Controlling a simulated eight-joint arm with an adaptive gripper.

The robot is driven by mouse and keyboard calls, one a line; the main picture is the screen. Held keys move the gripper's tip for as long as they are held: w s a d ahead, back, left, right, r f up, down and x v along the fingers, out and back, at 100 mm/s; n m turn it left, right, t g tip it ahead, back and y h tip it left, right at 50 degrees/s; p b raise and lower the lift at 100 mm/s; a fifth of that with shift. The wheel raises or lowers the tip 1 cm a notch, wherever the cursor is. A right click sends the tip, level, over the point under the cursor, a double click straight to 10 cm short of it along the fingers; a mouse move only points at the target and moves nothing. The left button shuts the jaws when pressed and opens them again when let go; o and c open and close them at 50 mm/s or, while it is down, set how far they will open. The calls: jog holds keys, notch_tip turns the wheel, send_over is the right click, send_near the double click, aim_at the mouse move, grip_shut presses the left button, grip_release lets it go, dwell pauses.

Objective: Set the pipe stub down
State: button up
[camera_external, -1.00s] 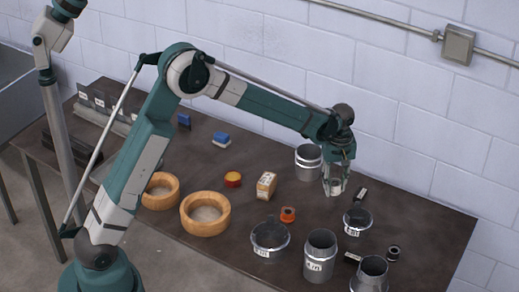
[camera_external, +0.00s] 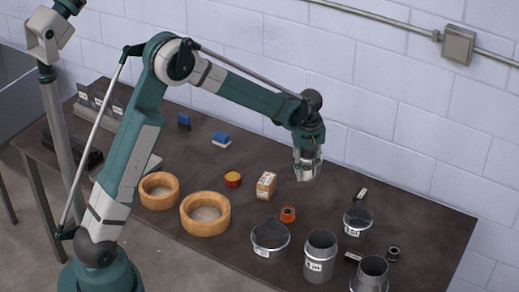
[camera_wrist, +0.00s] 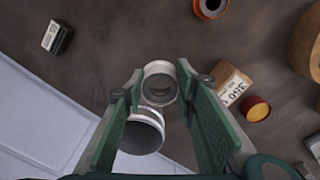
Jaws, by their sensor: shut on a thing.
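In the wrist view the pipe stub (camera_wrist: 160,70), a short pale metal ring with an open round end, sits between the fingertips of my gripper (camera_wrist: 160,84). A wider silver duct piece (camera_wrist: 142,136) shows just below it, partly behind the left finger. Whether the two touch, I cannot tell. In the external view my gripper (camera_external: 307,170) points down low over the back middle of the table (camera_external: 400,205) and largely hides the metal pieces there. The gap between the stub and the tabletop is unclear.
A labelled tan block (camera_external: 266,185) and an orange ring (camera_external: 288,214) are nearby. Wooden rings (camera_external: 205,214) lie left. Metal duct pieces (camera_external: 320,256) stand at the front right. A small black item (camera_external: 361,194) lies right of my gripper, with bare table between.

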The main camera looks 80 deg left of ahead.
jog(key=s+a+p, duration=0.1)
jog(key=s+a, duration=1.2)
jog(key=s, duration=0.3)
jog(key=p, duration=0.1)
send_over(212, 174)
jog(key=shift+a+r+n, duration=0.1)
jog(key=shift+a+n, duration=0.05)
jog(key=shift+n, duration=0.25)
jog(key=shift+f, duration=3.1)
jog(key=shift+f, duration=1.9)
jog(key=shift+f, duration=0.15)
jog(key=o, duration=0.9)
